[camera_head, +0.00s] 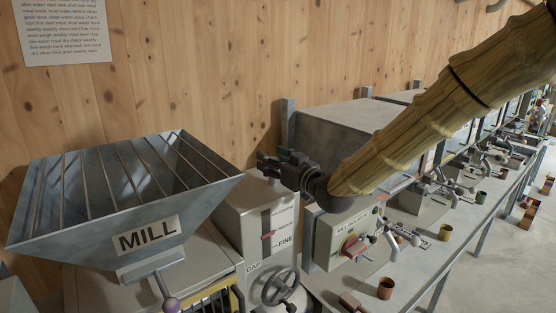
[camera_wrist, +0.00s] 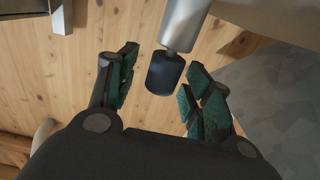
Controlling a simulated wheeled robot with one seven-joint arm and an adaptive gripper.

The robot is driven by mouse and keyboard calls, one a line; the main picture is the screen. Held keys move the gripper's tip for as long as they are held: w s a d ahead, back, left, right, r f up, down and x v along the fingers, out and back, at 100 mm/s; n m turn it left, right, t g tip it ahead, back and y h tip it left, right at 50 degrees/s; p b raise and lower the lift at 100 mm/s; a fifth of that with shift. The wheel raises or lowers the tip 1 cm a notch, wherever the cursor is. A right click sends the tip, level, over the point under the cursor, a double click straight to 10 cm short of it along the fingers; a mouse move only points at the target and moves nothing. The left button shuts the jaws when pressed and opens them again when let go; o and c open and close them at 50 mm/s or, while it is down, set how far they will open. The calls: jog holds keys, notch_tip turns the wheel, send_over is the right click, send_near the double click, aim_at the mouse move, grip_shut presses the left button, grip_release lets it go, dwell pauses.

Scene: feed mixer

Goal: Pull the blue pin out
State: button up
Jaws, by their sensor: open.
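My gripper (camera_head: 270,165) is open above the grey cabinet with the coarse-to-fine scale, to the right of the mill hopper. In the wrist view, its two green-padded fingers (camera_wrist: 161,62) stand apart on either side of a dark navy knob (camera_wrist: 165,74) at the end of a grey metal rod (camera_wrist: 184,25). The knob looks like the blue pin's handle, but its dark shade makes this uncertain. I see a gap between the knob and each finger. In the head view I cannot make out the pin; my gripper covers that spot.
The grey cabinet (camera_head: 250,215) has a handwheel (camera_head: 280,287). The isolator box (camera_head: 345,232) is to the right. A wooden wall (camera_head: 200,70) rises behind.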

grip_shut()
dwell(0.5)
jog(key=shift+r+p, duration=0.4)
jog(key=shift+r, duration=0.7)
jog(key=shift+r+p, duration=0.9)
jog(key=shift+r, duration=1.5)
